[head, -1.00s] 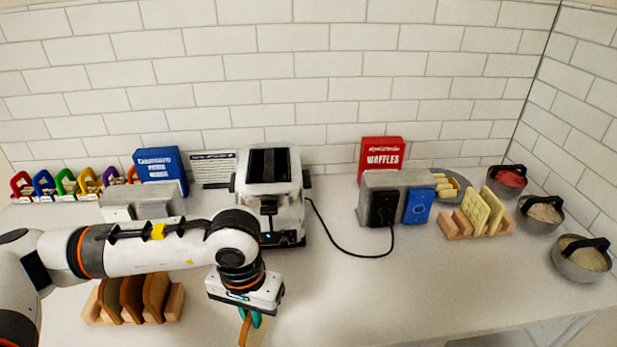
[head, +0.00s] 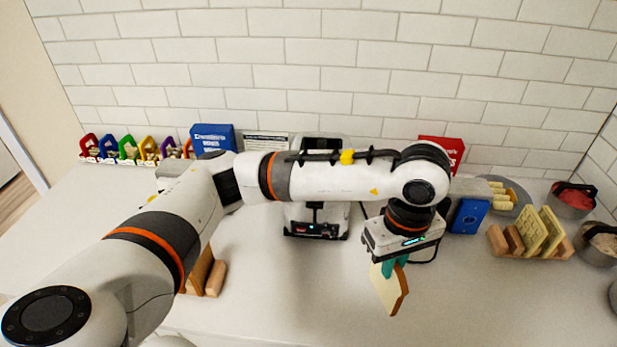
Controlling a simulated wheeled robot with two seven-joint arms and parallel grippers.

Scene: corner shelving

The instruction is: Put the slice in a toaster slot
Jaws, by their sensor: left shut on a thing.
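A slice of bread (head: 389,290) hangs from my left gripper (head: 394,266), pale on its face with a brown crust edge. The teal fingers are shut on its top, and the slice is held in the air over the front of the counter. The white toaster (head: 318,216) stands behind my left arm, left of the gripper. My arm hides its upper part, so its slots do not show. My right gripper is not in view.
At right stand a blue box (head: 468,215), a wooden waffle rack (head: 571,252) and bowls (head: 572,199). A red box (head: 443,147) stands behind. The front middle counter is clear.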

